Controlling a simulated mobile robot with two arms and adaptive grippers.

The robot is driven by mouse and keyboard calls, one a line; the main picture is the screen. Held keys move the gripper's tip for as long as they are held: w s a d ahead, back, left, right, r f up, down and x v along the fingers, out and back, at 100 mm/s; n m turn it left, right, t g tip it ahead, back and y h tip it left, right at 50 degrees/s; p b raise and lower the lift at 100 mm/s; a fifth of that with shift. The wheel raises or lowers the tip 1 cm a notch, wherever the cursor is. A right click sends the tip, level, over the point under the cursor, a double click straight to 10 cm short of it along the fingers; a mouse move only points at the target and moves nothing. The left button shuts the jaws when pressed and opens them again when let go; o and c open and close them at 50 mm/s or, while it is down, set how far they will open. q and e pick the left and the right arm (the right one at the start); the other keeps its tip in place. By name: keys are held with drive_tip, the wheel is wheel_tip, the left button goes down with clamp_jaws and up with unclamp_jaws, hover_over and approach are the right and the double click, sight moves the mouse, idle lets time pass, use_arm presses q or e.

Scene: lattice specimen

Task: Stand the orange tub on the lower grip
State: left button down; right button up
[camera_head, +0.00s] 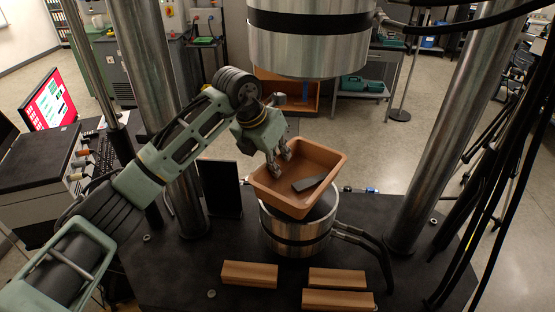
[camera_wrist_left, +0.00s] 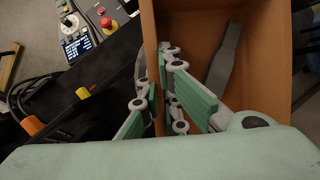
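The orange tub (camera_head: 321,158) is over the lower grip (camera_head: 296,232), a silver cylinder with a dark band. Part of the grip's dark top shows at the tub's right. I cannot tell whether the tub's base touches it. A dark grey bar (camera_head: 310,183) lies inside the tub. My left gripper (camera_head: 279,166) is at the tub's back left wall. In the left wrist view its fingers (camera_wrist_left: 160,108) are close together with the tub's wall (camera_wrist_left: 150,35) between them, and the grey bar (camera_wrist_left: 224,60) lies beyond. My right gripper is not in view.
The silver upper grip (camera_head: 310,45) hangs above the tub. Thick columns stand left (camera_head: 165,120) and right (camera_head: 440,120). Several orange-brown blocks (camera_head: 249,274) lie on the black table (camera_head: 190,285) in front of the lower grip. Hoses (camera_head: 365,240) leave the lower grip at right.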

use_arm(q)
drive_tip(key=c, duration=2.5)
unclamp_jaws()
drive_tip(key=shift+r, duration=0.1)
drive_tip(key=o, duration=0.6)
drive_tip(key=shift+o, duration=0.3)
drive_tip(key=o, duration=0.8)
drive_tip(key=shift+c, duration=0.2)
drive_tip(key=shift+w+d+p+v, duration=0.1)
drive_tip(key=shift+p+v, duration=0.2)
drive_tip(key=shift+v, duration=0.35)
drive_tip(key=shift+w+d+p+v, duration=0.15)
drive_tip(key=shift+p+v, duration=0.1)
drive_tip(key=shift+v, duration=0.45)
drive_tip(key=shift+w+d+p+v, duration=0.1)
drive_tip(key=shift+p+v, duration=0.2)
drive_tip(key=shift+v, duration=0.35)
drive_tip(key=shift+r, duration=0.2)
